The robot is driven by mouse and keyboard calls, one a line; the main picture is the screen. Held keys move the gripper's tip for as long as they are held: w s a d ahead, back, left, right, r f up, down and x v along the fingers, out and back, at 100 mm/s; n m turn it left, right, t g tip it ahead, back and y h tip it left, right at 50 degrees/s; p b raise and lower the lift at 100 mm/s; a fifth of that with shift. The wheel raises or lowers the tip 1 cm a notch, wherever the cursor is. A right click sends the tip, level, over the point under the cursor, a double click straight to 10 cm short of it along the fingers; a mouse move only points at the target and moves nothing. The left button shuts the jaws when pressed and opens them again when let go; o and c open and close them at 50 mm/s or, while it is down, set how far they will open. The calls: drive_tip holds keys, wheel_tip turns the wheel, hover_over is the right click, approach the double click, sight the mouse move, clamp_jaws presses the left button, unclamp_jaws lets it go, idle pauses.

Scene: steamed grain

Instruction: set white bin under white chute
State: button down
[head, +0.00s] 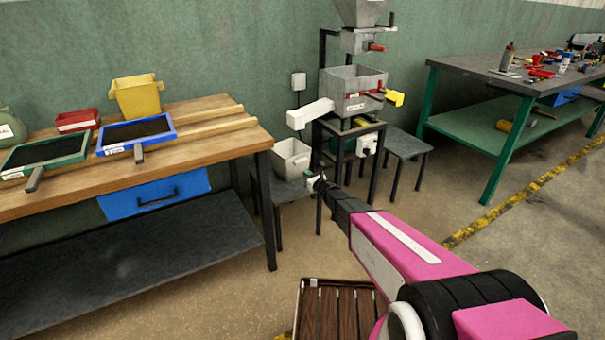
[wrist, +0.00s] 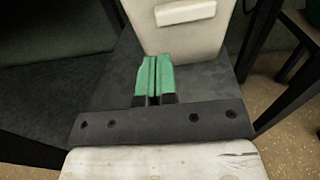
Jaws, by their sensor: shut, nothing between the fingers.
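The white bin (head: 291,159) stands upright on a small dark stool (head: 285,186) beside the machine, below the white chute (head: 310,113) that slopes down to the left. In the wrist view the bin's white wall (wrist: 185,32) with its raised handle fills the top, and the stool top (wrist: 105,85) lies under it. My gripper (head: 316,180) is at the front right of the bin. In the wrist view its green fingertips (wrist: 155,75) are together with nothing between them, just in front of the bin's wall. I cannot tell whether they touch it.
A wooden workbench (head: 215,122) with trays is at the left. A second stool (head: 408,146) is at the right. A slatted wooden crate (head: 330,312) lies on the floor in front.

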drive_tip(key=v, duration=0.7)
